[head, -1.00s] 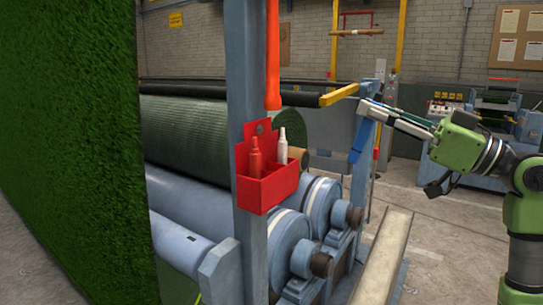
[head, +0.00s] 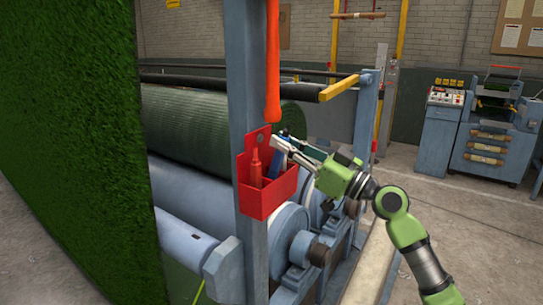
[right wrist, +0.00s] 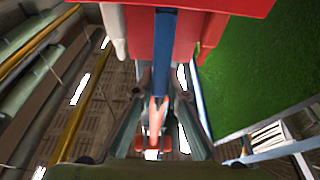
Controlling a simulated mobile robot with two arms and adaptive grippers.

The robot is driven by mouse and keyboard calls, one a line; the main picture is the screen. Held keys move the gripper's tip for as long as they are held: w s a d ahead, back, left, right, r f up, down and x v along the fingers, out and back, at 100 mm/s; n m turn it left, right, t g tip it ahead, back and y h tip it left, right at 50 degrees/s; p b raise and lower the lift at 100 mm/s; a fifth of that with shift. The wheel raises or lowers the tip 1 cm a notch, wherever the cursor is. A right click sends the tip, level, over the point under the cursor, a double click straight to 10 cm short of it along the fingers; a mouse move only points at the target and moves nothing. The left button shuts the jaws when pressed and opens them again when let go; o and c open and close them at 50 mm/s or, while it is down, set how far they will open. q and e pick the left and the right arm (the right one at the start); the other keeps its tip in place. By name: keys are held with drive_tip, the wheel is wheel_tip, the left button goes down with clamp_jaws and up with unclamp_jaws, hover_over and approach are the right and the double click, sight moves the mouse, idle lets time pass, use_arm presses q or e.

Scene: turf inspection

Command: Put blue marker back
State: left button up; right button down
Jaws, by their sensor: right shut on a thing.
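The red holder (head: 266,198) is fixed to a blue-grey post. A red marker (head: 256,168) stands upright in its left part. The blue marker (head: 273,165) shows as a tilted dark blue piece at the holder's opening, right of the red marker. My right gripper (head: 287,143) reaches in from the right and is shut on the blue marker. In the right wrist view the blue marker (right wrist: 165,50) runs from between the fingertips (right wrist: 161,95) across the red holder (right wrist: 240,7). A white marker (right wrist: 113,30) and the red marker (right wrist: 208,36) flank it. My left gripper is out of view.
An orange-red bar (head: 272,70) hangs just above the holder. A green turf sheet (head: 75,150) fills the left. Rollers (head: 210,130) and a yellow-ended arm (head: 338,88) lie behind. The floor (head: 480,215) to the right is open.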

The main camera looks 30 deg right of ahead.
sight(282, 158)
drive_tip(key=f, duration=0.2)
drive_tip(key=w+f, duration=0.1)
drive_tip(key=shift+a+f, duration=0.25)
drive_tip(key=shift+f, duration=0.1)
drive_tip(key=w+g+p, duration=0.1)
drive_tip(key=p, duration=0.3)
drive_tip(key=w+a+r+g+h+p, duration=0.1)
drive_tip(key=p, duration=0.3)
drive_tip(key=shift+g, duration=0.3)
drive_tip(key=shift+w+f+h+p, duration=0.15)
drive_tip(key=shift+w+h+p, duration=0.05)
drive_tip(key=shift+h+p, duration=0.2)
wheel_tip(282, 158, down, 2)
drive_tip(key=shift+f, duration=0.15)
drive_tip(key=c, duration=2)
unclamp_jaws()
